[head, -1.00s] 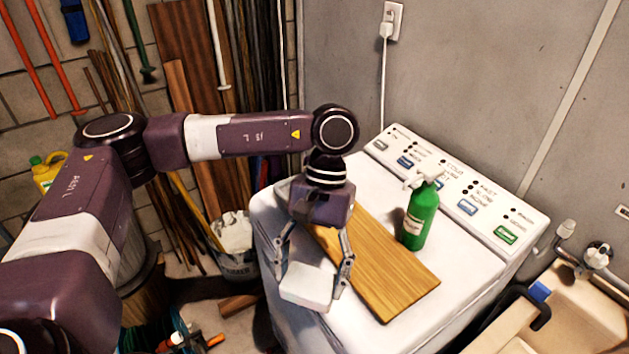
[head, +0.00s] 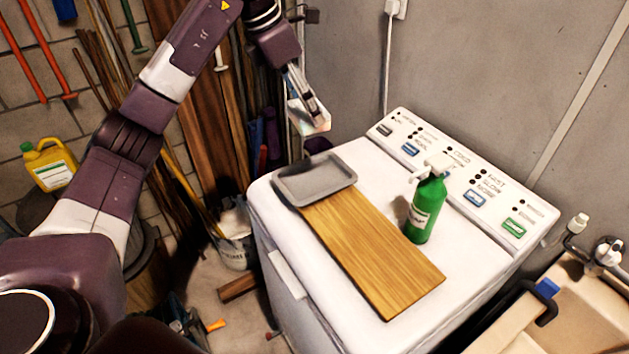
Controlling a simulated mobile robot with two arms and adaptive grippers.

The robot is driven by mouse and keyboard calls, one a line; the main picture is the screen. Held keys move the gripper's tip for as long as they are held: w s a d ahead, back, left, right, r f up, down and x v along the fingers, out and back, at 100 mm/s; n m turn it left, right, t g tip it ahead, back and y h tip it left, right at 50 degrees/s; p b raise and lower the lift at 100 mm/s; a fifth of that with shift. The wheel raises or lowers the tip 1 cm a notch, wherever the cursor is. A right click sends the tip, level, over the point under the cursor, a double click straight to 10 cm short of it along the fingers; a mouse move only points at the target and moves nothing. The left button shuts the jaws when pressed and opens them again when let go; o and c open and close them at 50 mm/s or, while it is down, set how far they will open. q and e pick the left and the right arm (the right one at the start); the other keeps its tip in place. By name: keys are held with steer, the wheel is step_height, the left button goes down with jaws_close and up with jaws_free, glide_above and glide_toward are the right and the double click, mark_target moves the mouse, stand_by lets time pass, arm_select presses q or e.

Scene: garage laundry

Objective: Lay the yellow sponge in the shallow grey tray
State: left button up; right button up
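The shallow grey tray (head: 337,181) lies empty on the back left of the white washer top, touching or overlapping the end of the wooden board. My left gripper (head: 308,110) is raised above and behind the tray, near the wall corner. Its fingers close on a small pale block (head: 309,121), whitish with faint tints, clear of all surfaces. I see no plainly yellow sponge; whether the pale block is the sponge I cannot tell from its colour. My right gripper is not in view.
A wooden board (head: 375,255) lies across the white washer (head: 330,280). A green spray bottle (head: 426,208) stands upright beside the board, near the control panel (head: 462,180). A sink with a tap (head: 605,252) is at right. Long tools and planks lean at the left wall.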

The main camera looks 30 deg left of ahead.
arm_select(q)
steer(key=shift+w+a+r+n+t+y, duration=0.1)
steer(key=shift+a+r+n+t+y, duration=0.05)
steer(key=shift+a+n, duration=0.25)
steer(key=shift+w+a+r+n+t+y, duration=0.15)
steer(key=shift+a+n, duration=0.1)
steer(key=shift+n, duration=0.15)
steer(key=shift+a+f, duration=0.1)
steer(key=shift+f, duration=0.3)
steer(key=p, duration=0.3)
glide_above(309, 183)
steer(key=s+a, duration=0.1)
steer(key=s, duration=0.1)
steer(key=f, duration=1.5)
steer(key=shift+w, duration=0.2)
step_height(309, 183, down, 4)
steer(key=shift+f+p, duration=0.1)
steer(key=shift+p, duration=0.6)
steer(key=o, duration=1.2)
steer(key=shift+f, duration=0.1)
